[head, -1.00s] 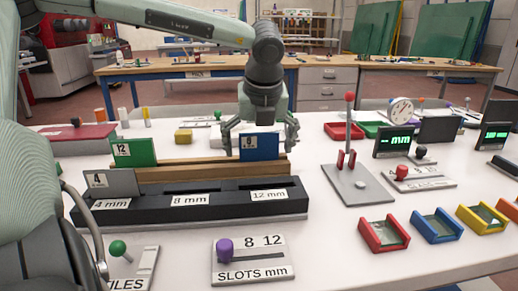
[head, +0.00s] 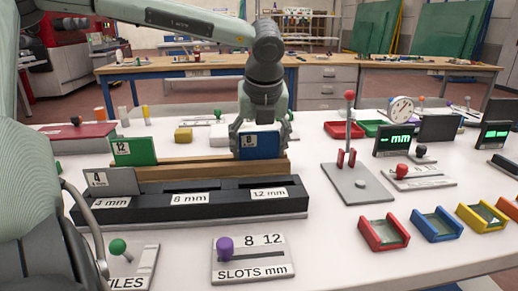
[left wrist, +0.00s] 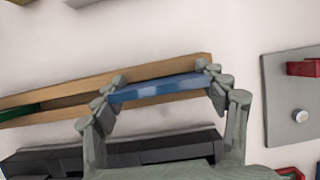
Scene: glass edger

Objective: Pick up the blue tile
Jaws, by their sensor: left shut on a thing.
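The blue tile (head: 261,144), with a white label reading 8, stands upright in the wooden rack (head: 210,172) at its right end. My left gripper (head: 262,132) is above the rack, shut on the blue tile with a finger at each side edge. In the left wrist view the blue tile (left wrist: 160,89) is seen from above between the fingertips (left wrist: 160,88); the wooden rack (left wrist: 40,117) runs below it. My right gripper is not in view.
A green tile (head: 134,151) stands at the rack's left end. In front is a black slot block (head: 235,201) with a grey tile (head: 110,182) in its left slot. A grey stand with a red-topped post (head: 357,187) is to the right.

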